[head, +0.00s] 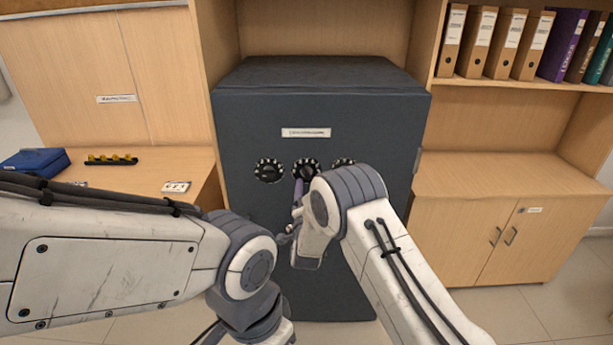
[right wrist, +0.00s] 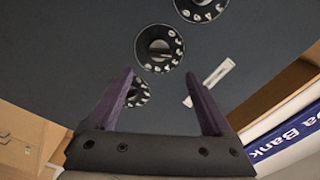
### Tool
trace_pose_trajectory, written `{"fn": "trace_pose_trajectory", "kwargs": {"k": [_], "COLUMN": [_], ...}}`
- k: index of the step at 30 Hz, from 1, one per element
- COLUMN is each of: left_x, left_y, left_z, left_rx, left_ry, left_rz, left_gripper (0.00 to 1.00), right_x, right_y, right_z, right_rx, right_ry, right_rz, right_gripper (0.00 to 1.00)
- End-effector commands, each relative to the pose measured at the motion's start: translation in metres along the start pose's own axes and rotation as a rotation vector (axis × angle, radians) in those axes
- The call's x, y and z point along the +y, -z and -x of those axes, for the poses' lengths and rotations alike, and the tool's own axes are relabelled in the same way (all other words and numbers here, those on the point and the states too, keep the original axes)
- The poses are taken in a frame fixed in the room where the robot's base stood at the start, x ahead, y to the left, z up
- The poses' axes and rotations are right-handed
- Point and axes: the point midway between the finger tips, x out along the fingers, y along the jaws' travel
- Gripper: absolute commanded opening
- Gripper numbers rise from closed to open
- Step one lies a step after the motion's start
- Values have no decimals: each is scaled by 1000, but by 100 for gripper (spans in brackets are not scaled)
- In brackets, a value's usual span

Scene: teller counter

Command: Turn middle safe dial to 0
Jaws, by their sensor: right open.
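The dark grey safe (head: 250,120) stands in the middle of the head view, with three round black dials with white markings in a row on its door. The middle dial (head: 307,167) is between the left dial (head: 269,170) and the right dial (head: 343,162), which my right arm partly covers. My right gripper (head: 298,188) is just below the middle dial. In the right wrist view, my right gripper (right wrist: 161,74) is open and empty, its purple fingers pointing at the middle dial (right wrist: 159,48), apart from it. The dial's setting is too small to read. My left gripper is out of view.
A white label (head: 306,132) is above the dials. A wooden desk (head: 130,180) with a blue case (head: 35,162) is on the left. A wooden cabinet (head: 510,180) and a shelf of binders (head: 500,45) are on the right. My left arm crosses the lower left.

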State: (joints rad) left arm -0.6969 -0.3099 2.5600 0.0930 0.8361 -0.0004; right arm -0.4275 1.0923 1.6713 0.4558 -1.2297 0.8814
Motion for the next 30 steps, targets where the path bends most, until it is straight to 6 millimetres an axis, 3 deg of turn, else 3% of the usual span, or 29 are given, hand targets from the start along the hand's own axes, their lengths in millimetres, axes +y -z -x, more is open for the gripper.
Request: {"fn": "trace_pose_trajectory", "kwargs": {"k": [18,30], "left_x": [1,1], "left_y": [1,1], "left_z": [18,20], "left_rx": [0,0], "left_ry": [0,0], "left_rz": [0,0], "left_gripper": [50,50], "right_x": [0,0], "right_y": [0,0], "right_z": [-86,-101], "right_rx": [-1,-2], "right_ry": [1,0], "right_rz": [1,3], "right_gripper": [85,85]}}
